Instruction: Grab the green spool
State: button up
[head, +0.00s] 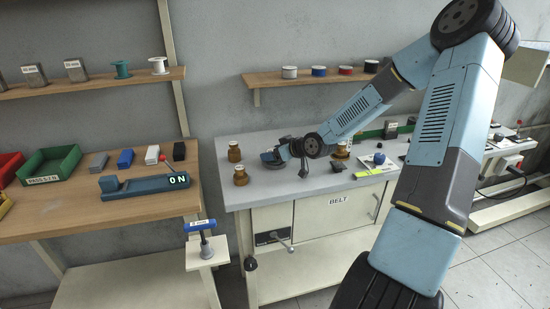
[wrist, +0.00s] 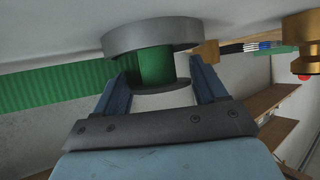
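In the wrist view, a spool-like object with a green core (wrist: 156,66) and grey round flanges sits between the fingers of my gripper (wrist: 163,72). The wrist picture looks upside down, with the wide grey flange against the pale bench surface. The blue fingers stand on both sides of the core, with a gap visible at the right one. In the head view my gripper (head: 271,157) is low over the grey bench, mostly hiding this object. Another spool, teal-green (head: 121,69), stands on the upper left shelf beside a white spool (head: 158,65).
A shelf (head: 310,80) with several small round items hangs above. A green ribbed strip (wrist: 60,85) runs behind.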

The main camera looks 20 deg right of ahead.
jog(key=c, duration=0.8)
